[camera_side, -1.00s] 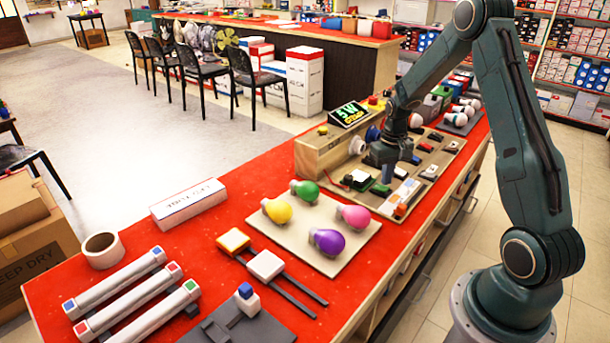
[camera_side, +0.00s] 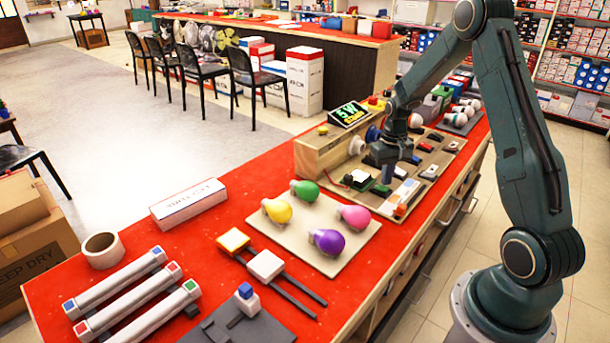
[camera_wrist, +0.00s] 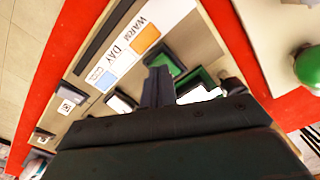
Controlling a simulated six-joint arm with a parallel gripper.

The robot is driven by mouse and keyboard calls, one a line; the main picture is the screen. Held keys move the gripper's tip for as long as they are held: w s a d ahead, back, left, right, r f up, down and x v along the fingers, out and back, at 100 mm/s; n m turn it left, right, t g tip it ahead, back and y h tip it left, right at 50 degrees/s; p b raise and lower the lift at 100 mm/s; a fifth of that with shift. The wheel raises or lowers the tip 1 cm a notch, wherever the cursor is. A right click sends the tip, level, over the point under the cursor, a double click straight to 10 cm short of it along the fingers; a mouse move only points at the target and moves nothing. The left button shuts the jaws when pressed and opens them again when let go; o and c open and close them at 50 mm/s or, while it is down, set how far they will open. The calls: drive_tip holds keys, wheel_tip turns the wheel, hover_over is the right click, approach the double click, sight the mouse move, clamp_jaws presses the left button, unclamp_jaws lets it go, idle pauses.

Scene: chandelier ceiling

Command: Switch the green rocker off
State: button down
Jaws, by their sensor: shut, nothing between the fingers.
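The green rocker (camera_side: 380,189) sits on the wooden switch board in the side view. In the wrist view a dark green rocker (camera_wrist: 172,63) shows just past my fingertips. My gripper (camera_side: 387,180) is shut and empty, pointing down, right above or at this rocker. The wrist view shows its closed fingers (camera_wrist: 157,84) overlapping the rocker's near edge. I cannot tell whether they touch, or which way the rocker is tilted. Beside it stands a green switch with a white top (camera_side: 358,179), also in the wrist view (camera_wrist: 197,92).
The switch board (camera_side: 441,165) carries several other switches and printed labels (camera_wrist: 125,48). A wooden box (camera_side: 318,158) with round knobs stands behind. A pale board (camera_side: 340,250) with several coloured bulbs lies in front, and a lit sign (camera_side: 348,114) stands at the back.

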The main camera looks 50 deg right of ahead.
sight(385, 188)
drive_tip(key=shift+f, duration=1)
idle(0.8)
drive_tip(key=shift+r, duration=3.55)
